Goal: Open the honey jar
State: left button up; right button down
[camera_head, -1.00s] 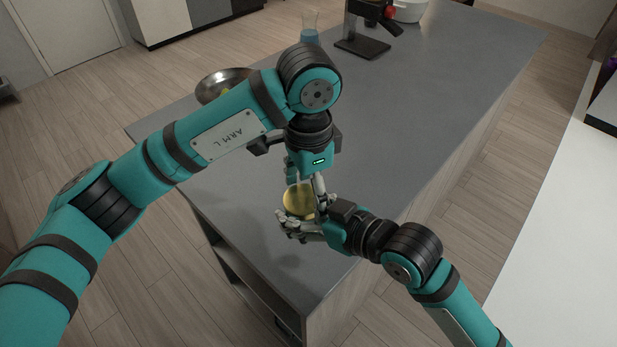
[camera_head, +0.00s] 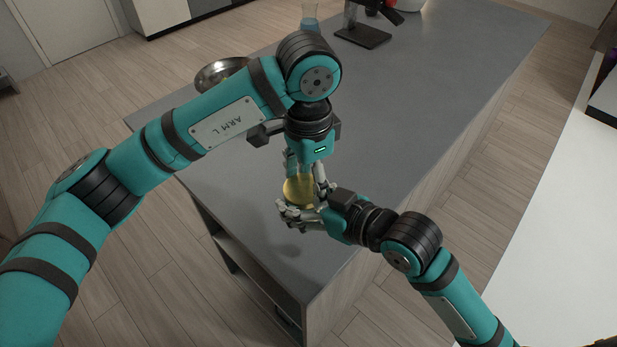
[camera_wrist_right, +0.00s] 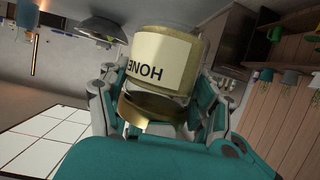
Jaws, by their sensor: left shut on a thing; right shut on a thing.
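The honey jar (camera_head: 299,191) shows in the head view as a round golden shape between my two grippers, above the near part of the grey counter. In the right wrist view the jar's cream label (camera_wrist_right: 163,62) reads "HONE" upside down. A gold band, which looks like the lid (camera_wrist_right: 146,112), is below it in that picture. My left gripper (camera_head: 305,178) comes from above and is shut at the jar's top. Fingers hide much of the jar, and I cannot tell whether the lid is loose.
A metal bowl (camera_head: 221,72) stands at the counter's left edge. A glass with blue liquid (camera_head: 310,20) and a dark appliance (camera_head: 363,35) stand further back. The counter (camera_head: 400,120) is clear to the right of the grippers.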

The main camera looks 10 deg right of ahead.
pick_arm(q)
jog(key=n, duration=0.3)
jog(key=shift+w+a+n, duration=0.1)
jog(key=shift+w+n, duration=0.1)
jog(key=shift+n, duration=0.2)
jog(key=n, duration=0.4)
jog(key=shift+w+a, duration=0.15)
jog(key=n, duration=0.4)
jog(key=shift+a, duration=0.15)
jog(key=n, duration=0.4)
jog(key=shift+a, duration=0.15)
jog(key=o, duration=1.3)
jog(key=shift+r, duration=0.15)
